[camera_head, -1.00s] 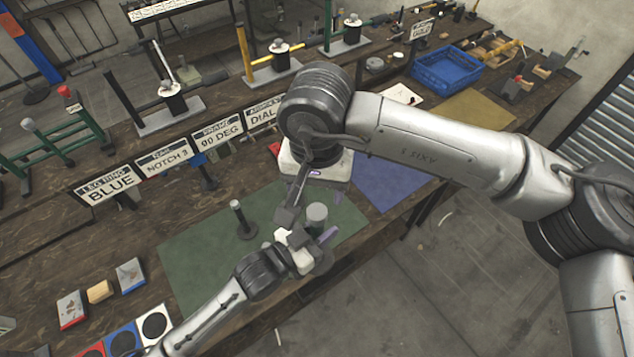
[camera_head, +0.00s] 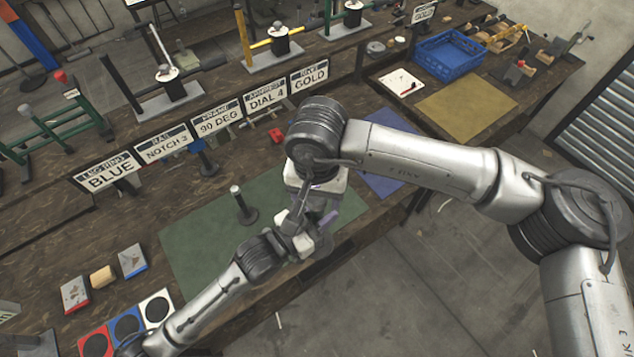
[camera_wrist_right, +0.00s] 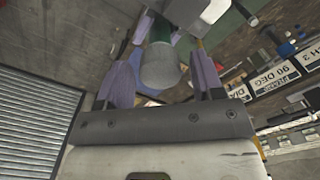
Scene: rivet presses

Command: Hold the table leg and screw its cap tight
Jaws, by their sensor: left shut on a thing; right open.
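My left gripper (camera_head: 310,236) is low over the front of the green mat (camera_head: 200,245), shut on the table leg, which the arms mostly hide in the head view. In the right wrist view the leg (camera_wrist_right: 160,28) is green, with a round grey cap (camera_wrist_right: 160,70) at its near end. My right gripper (camera_head: 312,203) is just above my left one. In its wrist view the purple fingers of the open right gripper (camera_wrist_right: 166,78) stand on either side of the cap, with visible gaps. I cannot tell how tightly the cap sits.
A dark post with a round base (camera_head: 243,207) stands on the green mat, left of my grippers. A sign row includes a BLUE sign (camera_head: 109,176) behind the mat. Red, blue and white pads (camera_head: 127,324) lie front left. A blue crate (camera_head: 449,58) is at the back right.

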